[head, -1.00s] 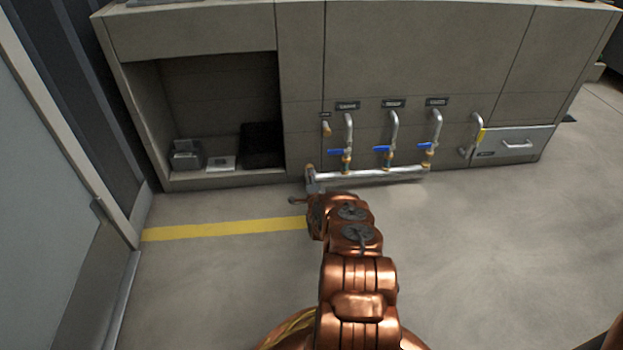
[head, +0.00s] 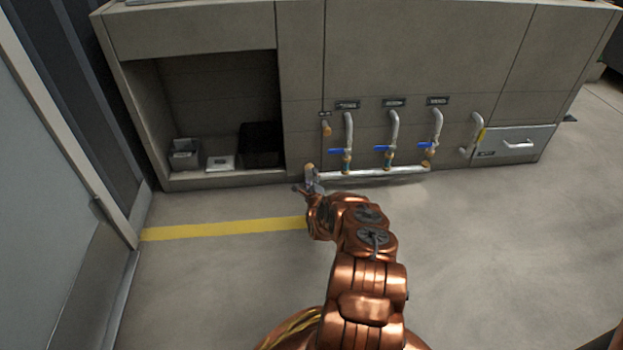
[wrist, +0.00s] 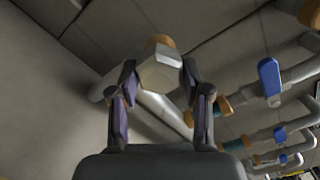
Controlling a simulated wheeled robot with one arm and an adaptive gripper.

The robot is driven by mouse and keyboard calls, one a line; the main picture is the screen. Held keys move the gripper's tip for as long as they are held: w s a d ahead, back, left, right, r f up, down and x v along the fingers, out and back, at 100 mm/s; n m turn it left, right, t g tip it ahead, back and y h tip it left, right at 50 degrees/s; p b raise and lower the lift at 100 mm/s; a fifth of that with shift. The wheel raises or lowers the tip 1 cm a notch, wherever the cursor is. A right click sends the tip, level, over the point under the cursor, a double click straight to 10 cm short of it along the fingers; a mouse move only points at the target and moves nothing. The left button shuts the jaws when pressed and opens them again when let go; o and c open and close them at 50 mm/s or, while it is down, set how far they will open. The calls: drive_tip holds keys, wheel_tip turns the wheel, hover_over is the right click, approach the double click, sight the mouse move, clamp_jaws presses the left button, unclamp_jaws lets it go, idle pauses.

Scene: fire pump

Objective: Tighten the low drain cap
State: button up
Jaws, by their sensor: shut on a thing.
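The low drain cap (wrist: 160,70) is a pale, faceted piece at the left end of the low silver pipe, with a brass fitting (wrist: 158,42) just behind it. In the head view the brass fitting (head: 309,167) shows at the pipe's end, and my wrist partly hides the cap. My gripper (wrist: 159,76) has one finger on each side of the cap and is shut on it. In the head view my gripper (head: 310,186) is low, at the left end of the pipe. The exact finger contact is hard to see.
The silver manifold pipe (head: 375,174) runs right along the cabinet's foot. Several risers with blue-handled valves (head: 385,149) rise from it, close right of my gripper. A small brass-tipped spout (head: 326,129) is above. Open floor (head: 230,280) lies in front, with a yellow stripe (head: 225,228).

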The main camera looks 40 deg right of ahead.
idle(0.4)
drive_tip(key=o, duration=1.1)
drive_tip(key=shift+o, duration=0.2)
drive_tip(key=shift+s, duration=0.1)
drive_tip(key=v, duration=1.1)
drive_tip(key=shift+s+a, duration=0.3)
drive_tip(key=shift+w, duration=0.1)
